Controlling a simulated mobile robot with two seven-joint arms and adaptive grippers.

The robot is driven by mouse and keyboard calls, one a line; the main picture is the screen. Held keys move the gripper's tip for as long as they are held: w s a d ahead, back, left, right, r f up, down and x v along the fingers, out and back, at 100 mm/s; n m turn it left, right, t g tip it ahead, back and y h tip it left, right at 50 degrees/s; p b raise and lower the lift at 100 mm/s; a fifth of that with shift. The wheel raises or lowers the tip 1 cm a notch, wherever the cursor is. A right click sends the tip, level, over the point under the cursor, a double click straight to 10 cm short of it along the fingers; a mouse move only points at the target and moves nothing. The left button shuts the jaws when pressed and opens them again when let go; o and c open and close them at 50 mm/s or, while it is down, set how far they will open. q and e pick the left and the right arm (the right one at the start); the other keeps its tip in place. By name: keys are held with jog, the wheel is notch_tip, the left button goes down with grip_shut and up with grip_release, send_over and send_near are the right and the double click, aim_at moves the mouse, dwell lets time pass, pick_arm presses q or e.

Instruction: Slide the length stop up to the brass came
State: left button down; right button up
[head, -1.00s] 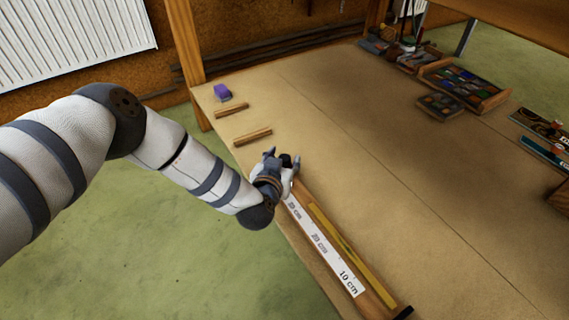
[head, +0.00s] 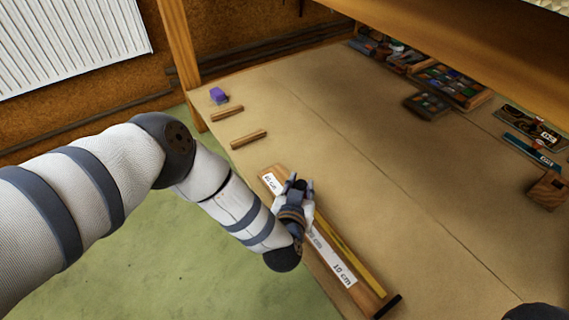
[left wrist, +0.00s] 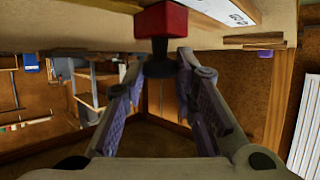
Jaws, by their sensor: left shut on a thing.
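A yellow brass came (head: 352,256) lies along a wooden measuring board (head: 268,171) with a white scale (head: 343,272). Its near end is by a black end block (head: 387,305). My left gripper (head: 299,187) is over the board, close to the came's far end. In the left wrist view the gripper (left wrist: 160,66) is shut on the black knob of the red length stop (left wrist: 161,20). The hand hides the stop in the head view, so I cannot tell whether it touches the came.
Two wooden strips (head: 248,139) (head: 227,113) and a purple block (head: 218,95) lie at the bench's far left. Trays of coloured pieces (head: 450,86) stand at the back right. The middle of the bench (head: 350,140) is clear.

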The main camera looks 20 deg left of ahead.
pick_arm(q)
jog(key=shift+s+d+f, duration=0.1)
jog(key=shift+s+d, duration=0.75)
jog(key=shift+d, duration=0.2)
jog(key=c, duration=1.3)
grip_release()
jog(key=shift+c, duration=0.2)
jog(key=v, duration=1.2)
